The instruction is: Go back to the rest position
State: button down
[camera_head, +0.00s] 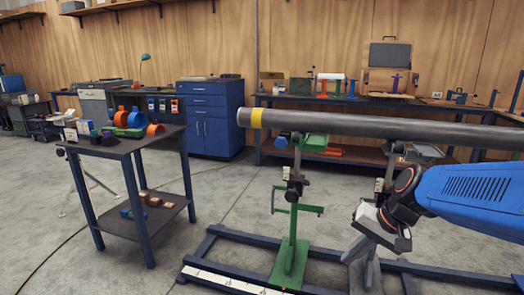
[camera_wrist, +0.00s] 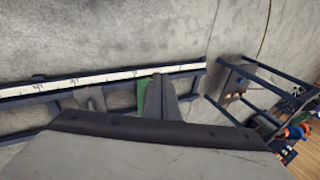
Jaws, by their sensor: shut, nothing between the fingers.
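My gripper (camera_head: 378,226) hangs at the end of my blue arm at the right of the head view, below the long grey pipe. It is shut and empty. Its fingertips are small and hard to make out there. In the wrist view a broad grey and dark part fills the bottom, and no fingers can be told apart. My gripper is apart from the pipe.
A green stand (camera_head: 292,255) is under the pipe, on a dark blue floor frame with a white strip (camera_wrist: 100,79). A small dark table (camera_head: 120,147) with orange and green parts stands at left. A blue cabinet (camera_head: 209,120) and workbench are behind. Bare floor lies between table and frame.

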jog(key=s+d+n+t+h, duration=0.1)
jog(key=s+d+n+h, duration=0.3)
jog(key=s, duration=1)
jog(key=shift+s+d+r+n+t, duration=0.2)
jog(key=shift+s+d+n+t, duration=0.15)
jog(key=shift+d, duration=0.65)
